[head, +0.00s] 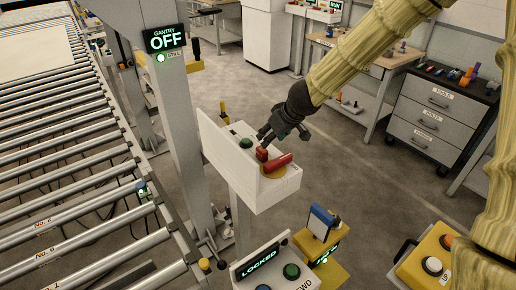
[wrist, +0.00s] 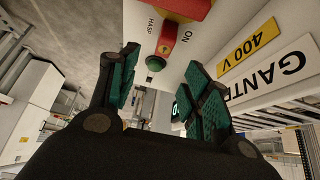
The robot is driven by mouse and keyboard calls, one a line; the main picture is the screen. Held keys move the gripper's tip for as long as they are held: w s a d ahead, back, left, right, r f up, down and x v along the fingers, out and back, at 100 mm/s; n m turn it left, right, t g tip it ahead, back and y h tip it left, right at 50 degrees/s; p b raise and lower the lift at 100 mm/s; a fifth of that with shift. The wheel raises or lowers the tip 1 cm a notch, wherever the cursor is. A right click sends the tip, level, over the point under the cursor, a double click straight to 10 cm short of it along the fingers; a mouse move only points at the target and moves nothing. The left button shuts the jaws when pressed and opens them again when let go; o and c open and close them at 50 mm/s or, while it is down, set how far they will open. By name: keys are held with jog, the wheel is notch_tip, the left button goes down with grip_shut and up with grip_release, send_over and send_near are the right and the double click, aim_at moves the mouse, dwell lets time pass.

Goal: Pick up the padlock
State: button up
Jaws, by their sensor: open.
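A small red block (head: 262,154), which looks like the padlock, is on the top of a white control box (head: 285,189), next to a red switch handle (head: 277,163). In the wrist view the red padlock (wrist: 167,38) shows beside the word HASP, just beyond my fingertips. Its shackle cannot be made out. My gripper (head: 284,130) is above the box and close to the padlock.
A green button (head: 246,143) is on the box beside the padlock. A grey post (head: 175,110) with a GANTRY OFF sign (head: 164,39) and a roller conveyor (head: 70,130) are at left. Button stations, including a LOCKED panel (head: 258,262), are in front. Open floor is behind the box.

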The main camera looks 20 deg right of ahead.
aim_at(262, 149)
jog(key=b+x, duration=0.1)
jog(key=x, duration=0.4)
jog(key=shift+f, duration=0.2)
jog(key=shift+s+f+b, duration=0.1)
jog(key=shift+s+b, duration=0.25)
jog(key=shift+b, duration=0.05)
jog(key=shift+w+a+f, duration=0.1)
jog(key=shift+a+f, duration=0.1)
jog(key=shift+f, duration=0.2)
jog(key=shift+x, duration=1.85)
jog(key=shift+w, duration=0.1)
jog(key=shift+b, duration=0.3)
jog(key=shift+c, duration=0.2)
grip_shut()
